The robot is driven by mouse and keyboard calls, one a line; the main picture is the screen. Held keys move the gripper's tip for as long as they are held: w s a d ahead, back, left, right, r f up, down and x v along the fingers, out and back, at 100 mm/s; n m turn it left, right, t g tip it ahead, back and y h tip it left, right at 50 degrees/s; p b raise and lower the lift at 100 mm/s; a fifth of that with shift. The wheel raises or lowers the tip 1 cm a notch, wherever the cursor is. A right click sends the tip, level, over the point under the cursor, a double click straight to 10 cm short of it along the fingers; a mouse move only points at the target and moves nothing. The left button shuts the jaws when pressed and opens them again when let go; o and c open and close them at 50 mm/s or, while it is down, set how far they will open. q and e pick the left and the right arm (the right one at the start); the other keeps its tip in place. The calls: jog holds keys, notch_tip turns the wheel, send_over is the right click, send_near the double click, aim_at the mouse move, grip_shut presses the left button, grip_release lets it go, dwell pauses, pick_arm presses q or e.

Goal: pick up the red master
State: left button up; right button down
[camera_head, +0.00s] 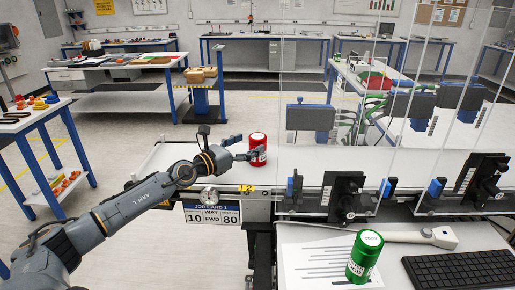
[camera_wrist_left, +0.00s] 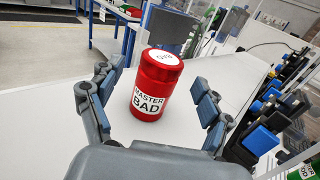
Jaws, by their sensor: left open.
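The red master (camera_head: 258,150) is a red can with a white lid label; it stands upright on the white conveyor belt (camera_head: 215,178). In the left wrist view the red master (camera_wrist_left: 154,85) reads "MASTER BAD" and stands between the two spread fingers of my left gripper (camera_wrist_left: 152,100), with gaps on both sides. My right gripper is not in view.
A green can (camera_head: 365,256) stands on a paper sheet at the lower right, beside a keyboard (camera_head: 462,269) and a scanner (camera_head: 422,236). Clear panels (camera_head: 340,110) and black sensor mounts (camera_head: 350,197) stand along the belt to the right.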

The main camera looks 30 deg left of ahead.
pick_arm(q)
jog(key=x, duration=0.4)
jog(key=shift+w+d+p, duration=0.15)
jog(key=shift+w+p, duration=0.05)
jog(key=shift+p, duration=0.15)
jog(key=c, duration=1.3)
jog(key=shift+r, duration=0.15)
jog(key=c, duration=0.3)
